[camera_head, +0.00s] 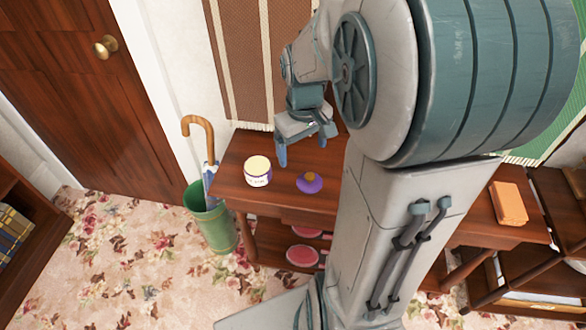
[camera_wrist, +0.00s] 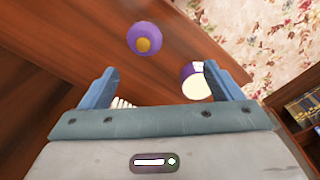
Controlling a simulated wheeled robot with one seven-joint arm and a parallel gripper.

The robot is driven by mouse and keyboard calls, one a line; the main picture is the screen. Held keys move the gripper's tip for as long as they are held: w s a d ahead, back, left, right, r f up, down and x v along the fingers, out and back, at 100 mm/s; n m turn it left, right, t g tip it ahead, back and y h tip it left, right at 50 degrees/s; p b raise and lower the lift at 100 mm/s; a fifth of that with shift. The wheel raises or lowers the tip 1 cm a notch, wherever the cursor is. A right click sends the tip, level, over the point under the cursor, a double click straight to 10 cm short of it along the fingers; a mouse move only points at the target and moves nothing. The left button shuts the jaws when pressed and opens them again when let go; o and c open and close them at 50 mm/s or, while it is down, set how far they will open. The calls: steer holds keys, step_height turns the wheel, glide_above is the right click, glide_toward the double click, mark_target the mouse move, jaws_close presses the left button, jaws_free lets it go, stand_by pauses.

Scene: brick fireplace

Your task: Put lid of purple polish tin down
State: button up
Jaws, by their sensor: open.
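The polish tin (camera_head: 257,171) stands on the wooden table, a round tin with a purple band, a label and a cream-coloured top face. The purple lid (camera_head: 309,182), with a small orange-yellow knob, lies on the table just right of the tin. In the wrist view the lid (camera_wrist: 145,39) is beyond the fingers and the tin (camera_wrist: 196,81) is partly hidden behind the right finger. My gripper (camera_head: 307,148) is above the back of the table, behind the lid and tin. Its blue fingers (camera_wrist: 166,87) are spread apart with nothing held between them.
The wooden table (camera_head: 230,184) continues right behind my arm, with an orange box (camera_head: 508,203) at its right end. A green bin (camera_head: 211,226) holding an umbrella (camera_head: 199,130) stands against the left end. Red round items (camera_head: 302,255) lie on a lower shelf. Patterned carpet is clear in front.

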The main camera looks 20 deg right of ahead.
steer(key=s+a+r+m+t, duration=0.1)
steer(key=s+a+r, duration=0.2)
steer(key=s+a, duration=0.6)
steer(key=shift+s+r+m+t, duration=0.3)
steer(key=shift+s+t, duration=0.1)
steer(key=shift+s, duration=0.2)
